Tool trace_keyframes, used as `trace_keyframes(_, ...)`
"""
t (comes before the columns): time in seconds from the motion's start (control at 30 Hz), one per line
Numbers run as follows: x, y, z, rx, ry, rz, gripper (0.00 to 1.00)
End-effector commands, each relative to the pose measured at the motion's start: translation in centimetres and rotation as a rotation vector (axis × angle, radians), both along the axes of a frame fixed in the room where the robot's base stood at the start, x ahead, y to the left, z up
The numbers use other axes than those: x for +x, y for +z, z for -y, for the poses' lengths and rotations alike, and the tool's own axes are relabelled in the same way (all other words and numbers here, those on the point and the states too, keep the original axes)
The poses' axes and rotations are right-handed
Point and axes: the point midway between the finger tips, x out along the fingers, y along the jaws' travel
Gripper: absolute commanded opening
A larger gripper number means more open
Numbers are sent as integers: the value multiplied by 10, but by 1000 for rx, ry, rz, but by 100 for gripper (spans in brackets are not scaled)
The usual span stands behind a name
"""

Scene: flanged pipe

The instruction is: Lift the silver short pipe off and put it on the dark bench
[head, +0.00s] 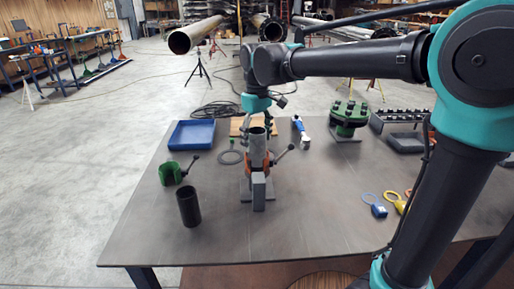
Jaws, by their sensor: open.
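The silver short pipe (257,152) stands upright in an orange clamp (268,162) on a grey stand near the middle of the dark bench (325,222). My gripper (257,128) points down at the pipe's upper end, with its fingers open at either side of it. I cannot tell whether the fingers touch the pipe. The arm reaches in from the right, and the grey block in front of the stand hides the pipe's lower part.
A black cylinder (188,206) and a green clamp (172,172) stand left of the stand. A blue tray (192,134) lies behind them. A green flanged part (348,116) and a dark rack (400,118) are at the back right. The front middle is clear.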

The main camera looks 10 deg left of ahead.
Motion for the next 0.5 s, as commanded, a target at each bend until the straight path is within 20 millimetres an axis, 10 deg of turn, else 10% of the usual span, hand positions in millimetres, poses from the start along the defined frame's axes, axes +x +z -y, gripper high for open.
trace_keyframes(0.5,0,-17,0,0,0,0,63)
